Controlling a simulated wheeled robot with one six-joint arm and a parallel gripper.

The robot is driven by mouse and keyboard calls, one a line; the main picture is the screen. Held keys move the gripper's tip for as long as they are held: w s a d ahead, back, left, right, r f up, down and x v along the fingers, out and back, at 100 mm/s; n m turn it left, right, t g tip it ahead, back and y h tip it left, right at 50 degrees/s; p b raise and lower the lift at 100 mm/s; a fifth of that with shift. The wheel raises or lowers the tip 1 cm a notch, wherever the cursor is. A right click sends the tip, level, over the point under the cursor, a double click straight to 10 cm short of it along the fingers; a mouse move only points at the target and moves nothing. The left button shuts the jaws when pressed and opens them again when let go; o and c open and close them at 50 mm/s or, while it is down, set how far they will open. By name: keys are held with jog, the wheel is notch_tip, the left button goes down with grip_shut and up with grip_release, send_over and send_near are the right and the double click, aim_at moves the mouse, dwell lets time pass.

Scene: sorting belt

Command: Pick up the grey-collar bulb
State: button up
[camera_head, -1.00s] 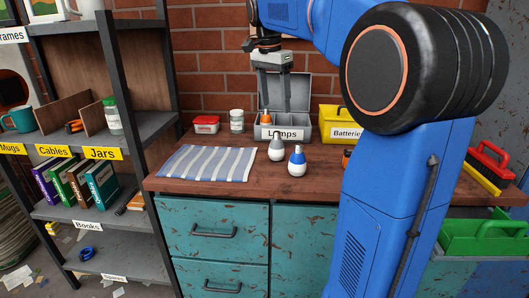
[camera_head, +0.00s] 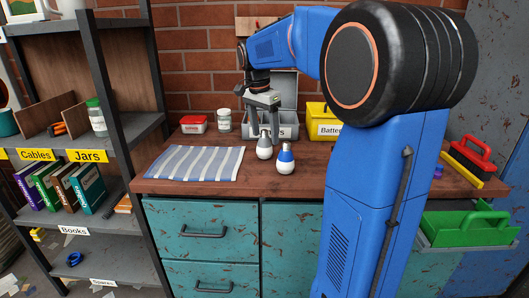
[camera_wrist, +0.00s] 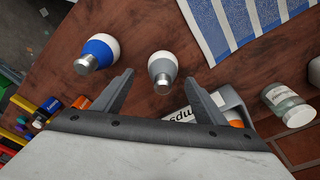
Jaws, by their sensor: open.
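The grey-collar bulb (camera_head: 264,146) stands on the wooden worktop, just left of a blue-collar bulb (camera_head: 285,159). My gripper (camera_head: 264,136) is open and empty, pointing down behind and above the grey-collar bulb in the head view. In the wrist view, the grey-collar bulb (camera_wrist: 162,70) lies ahead of the gap between the open fingers, with its metal base toward my gripper (camera_wrist: 158,90). The blue-collar bulb (camera_wrist: 97,54) is to the left, beyond the left fingertip. Nothing is held.
The grey Lamps box (camera_head: 288,131) stands behind my gripper, partly hidden. A yellow Batteries box (camera_head: 322,121) is to its right. A striped cloth (camera_head: 197,163), a red-lidded tub (camera_head: 194,124) and a jar (camera_head: 225,120) are to the left.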

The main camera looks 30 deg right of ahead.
aim_at(266, 143)
jog(key=shift+w+d+f, duration=0.1)
jog(key=shift+d+f, duration=0.05)
jog(key=shift+f, duration=0.7)
jog(key=shift+w+d+f, duration=0.1)
jog(key=shift+d+f, duration=0.05)
jog(key=shift+f, duration=0.7)
jog(key=shift+w+d+f, duration=0.1)
jog(key=shift+d+f, duration=0.05)
jog(key=shift+f, duration=0.7)
jog(key=c, duration=1.1)
